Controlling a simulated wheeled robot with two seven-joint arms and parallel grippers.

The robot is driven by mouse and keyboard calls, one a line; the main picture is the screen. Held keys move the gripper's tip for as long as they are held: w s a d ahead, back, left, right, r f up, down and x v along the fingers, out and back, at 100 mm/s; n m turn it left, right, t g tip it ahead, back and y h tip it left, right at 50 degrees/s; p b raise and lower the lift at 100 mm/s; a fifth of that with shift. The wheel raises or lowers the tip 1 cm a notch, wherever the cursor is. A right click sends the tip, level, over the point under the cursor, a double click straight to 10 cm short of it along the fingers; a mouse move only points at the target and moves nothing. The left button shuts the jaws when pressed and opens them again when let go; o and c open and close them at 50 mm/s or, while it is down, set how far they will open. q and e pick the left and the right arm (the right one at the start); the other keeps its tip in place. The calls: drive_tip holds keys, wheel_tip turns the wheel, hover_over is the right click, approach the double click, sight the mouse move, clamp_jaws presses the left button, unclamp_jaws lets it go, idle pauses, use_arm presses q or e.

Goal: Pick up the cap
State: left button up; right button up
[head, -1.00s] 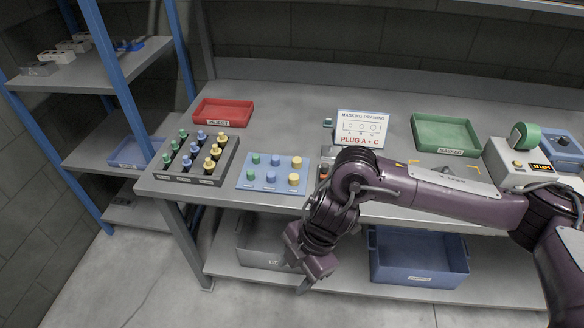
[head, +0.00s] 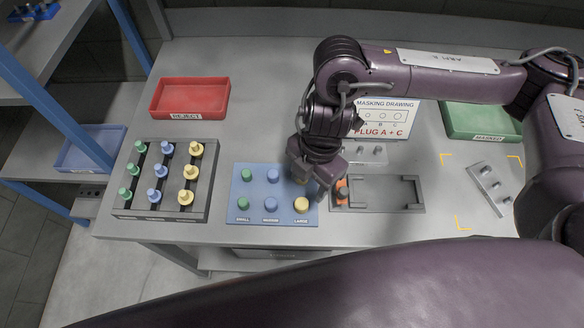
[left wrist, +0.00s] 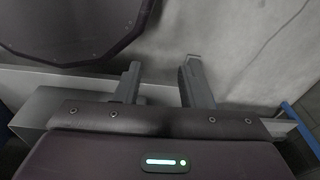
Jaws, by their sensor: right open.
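Small caps stand on a blue board (head: 238,208) with rows marked small, medium and large. I see green caps (head: 243,204), blue caps (head: 271,204) and a near yellow cap (head: 302,204). My right gripper (head: 311,189) is open and points down over the board's right side, at the far large spot. It largely hides whatever stands there, so I cannot tell whether its fingers touch a cap. My left gripper shows in the left wrist view (left wrist: 160,82), with its fingers apart and nothing between them, away from the caps.
A dark rack (head: 206,208) of green, blue and yellow plugs stands left of the board. A grey fixture (head: 378,194) with an orange part is close on the right. A red reject tray (head: 160,97), the drawing sign (head: 398,103) and a green tray (head: 455,133) stand behind.

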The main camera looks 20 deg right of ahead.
sight(302, 203)
drive_tip(key=shift+a+f, duration=0.15)
drive_tip(key=shift+f, duration=0.6)
drive_tip(key=shift+s+f, duration=0.1)
drive_tip(key=shift+f, duration=0.25)
drive_tip(key=shift+s+a+f, duration=0.1)
drive_tip(key=shift+s+f, duration=0.05)
drive_tip(key=shift+f, duration=0.1)
drive_tip(key=f, duration=0.4)
drive_tip(key=shift+s+a+f, duration=0.1)
drive_tip(key=shift+a+f, duration=0.2)
drive_tip(key=shift+a, duration=0.1)
drive_tip(key=shift+c, duration=1.4)
use_arm(q)
drive_tip(key=s, duration=0.3)
drive_tip(key=shift+s+f+g, duration=0.1)
drive_tip(key=shift+g, duration=0.2)
use_arm(e)
drive_tip(key=c, duration=0.7)
